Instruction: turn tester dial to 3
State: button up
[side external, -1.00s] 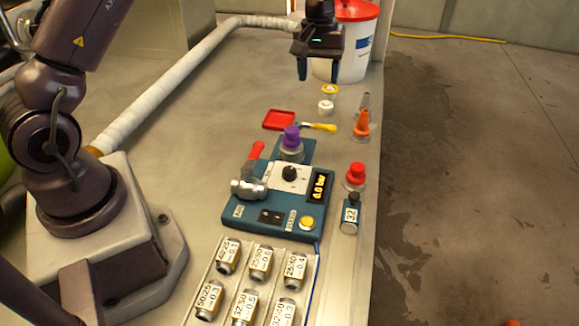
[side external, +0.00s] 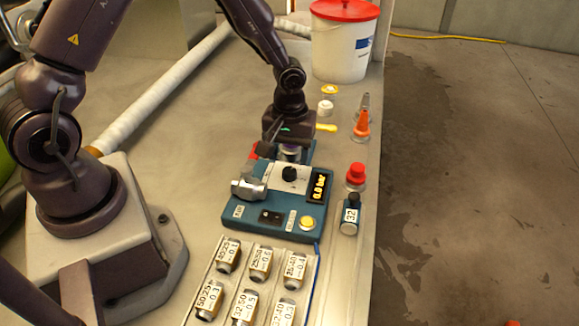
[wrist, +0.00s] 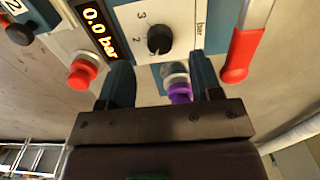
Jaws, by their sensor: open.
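The tester (side external: 262,217) is a blue box on the bench, with a display reading 0.0 bar. Its black dial (side external: 289,174) sits on a white plate. In the wrist view the dial (wrist: 160,39) shows with the numbers 3 and 2 beside it; I cannot tell exactly where it points. My gripper (side external: 288,150) is just behind the dial, over the purple-capped fitting, which it mostly hides in the side view. In the wrist view my gripper (wrist: 160,75) has its fingers apart with nothing between the tips, and the dial lies beyond them. The purple cap (wrist: 180,93) shows between the fingers.
A red lever (wrist: 243,50) stands beside the dial plate. Several labelled cylinders fill a tray (side external: 221,303) in front. A white bucket (side external: 340,50) stands behind.

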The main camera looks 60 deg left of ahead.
aim_at(290, 170)
jog(key=shift+f, duration=2.35)
jog(key=c, duration=0.9)
